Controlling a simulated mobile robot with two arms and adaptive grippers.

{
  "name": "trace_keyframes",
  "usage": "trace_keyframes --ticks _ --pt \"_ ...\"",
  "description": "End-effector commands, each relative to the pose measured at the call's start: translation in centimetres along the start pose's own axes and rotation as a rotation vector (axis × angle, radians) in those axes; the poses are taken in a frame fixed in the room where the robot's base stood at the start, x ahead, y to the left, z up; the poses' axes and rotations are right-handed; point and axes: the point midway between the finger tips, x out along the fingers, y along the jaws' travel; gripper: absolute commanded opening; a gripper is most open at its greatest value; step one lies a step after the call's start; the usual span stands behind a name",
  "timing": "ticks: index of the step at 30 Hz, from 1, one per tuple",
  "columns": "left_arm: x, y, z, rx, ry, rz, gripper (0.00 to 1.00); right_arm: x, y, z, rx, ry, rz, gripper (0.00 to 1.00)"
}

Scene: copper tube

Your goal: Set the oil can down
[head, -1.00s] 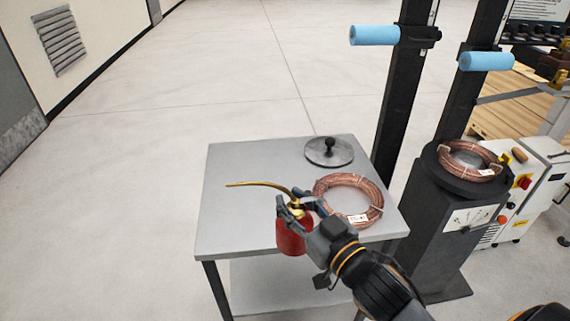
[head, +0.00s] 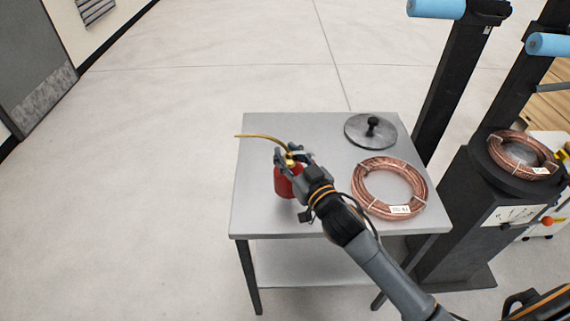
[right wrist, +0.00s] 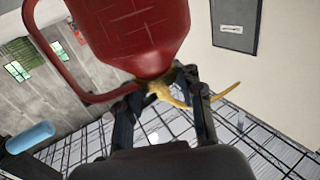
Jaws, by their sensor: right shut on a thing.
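The oil can has a red body (head: 287,182) and a long thin brass spout (head: 262,138) pointing left. My right gripper (head: 293,160) is shut on it at the brass neck. The can is upright over the left part of the grey table (head: 330,145); I cannot tell whether its base touches the top. In the right wrist view the red can (right wrist: 135,35), with its curved handle, fills the upper left, and the gripper's fingers (right wrist: 165,95) close around the brass neck. My left gripper is not in view.
A copper tube coil (head: 365,178) lies on the table right of my gripper. A grey disc with a black knob (head: 371,132) lies behind it. Another coil (head: 502,150) rests on a dark stand (head: 462,220) at right. The table's front left is bare.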

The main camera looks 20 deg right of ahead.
Motion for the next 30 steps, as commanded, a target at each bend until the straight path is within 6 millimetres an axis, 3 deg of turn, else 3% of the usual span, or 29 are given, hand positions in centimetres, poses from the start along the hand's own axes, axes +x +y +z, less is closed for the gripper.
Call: trace_keyframes --ticks 9,15,27,28,30 --pt "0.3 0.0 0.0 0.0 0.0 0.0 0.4 2.2 -0.1 2.5 0.001 0.002 -0.001 0.0" --pt "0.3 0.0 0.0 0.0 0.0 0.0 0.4 2.0 -0.2 5.0 0.001 0.002 -0.001 0.0" --pt "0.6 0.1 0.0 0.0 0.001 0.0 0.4 2.0 -0.2 5.6 0.001 0.004 -0.002 0.0" --pt "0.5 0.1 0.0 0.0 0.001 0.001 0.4 1.9 -0.2 5.7 0.001 0.001 -0.001 0.37" --pt "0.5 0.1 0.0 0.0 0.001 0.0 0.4 1.9 -0.2 5.6 0.001 0.0 -0.001 0.51"
